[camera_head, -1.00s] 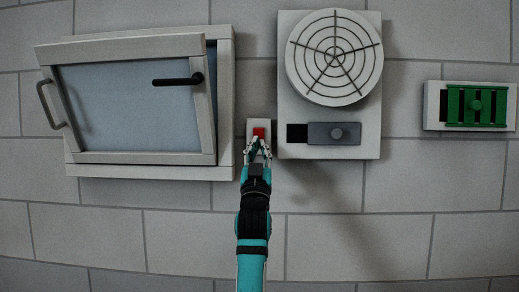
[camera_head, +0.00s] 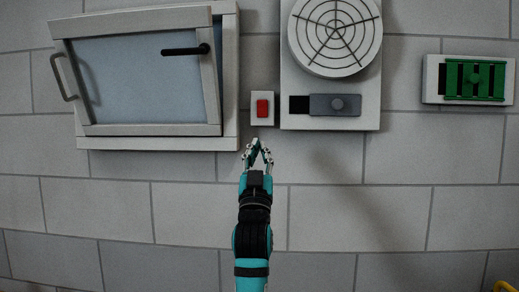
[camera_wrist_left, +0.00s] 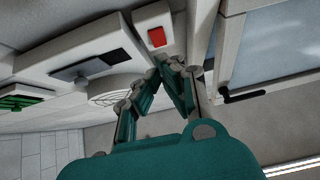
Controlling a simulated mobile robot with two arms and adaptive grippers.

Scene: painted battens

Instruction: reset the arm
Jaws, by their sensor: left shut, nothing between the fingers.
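My left gripper (camera_head: 257,146) is shut and empty in the head view, just below a red rocker switch (camera_head: 262,109) on its white plate (camera_head: 262,122). The fingertips are apart from the switch. In the left wrist view my left gripper (camera_wrist_left: 177,62) shows its fingertips together, with the red switch (camera_wrist_left: 157,37) just beyond them. My right gripper is not in view.
A tilted window (camera_head: 140,75) with a black handle (camera_head: 185,50) is at left. A vent panel (camera_head: 296,83) with a round grille (camera_head: 335,35) and grey slider (camera_head: 334,105) is right of the switch. A green slatted vent (camera_head: 475,80) is far right. The wall below is clear.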

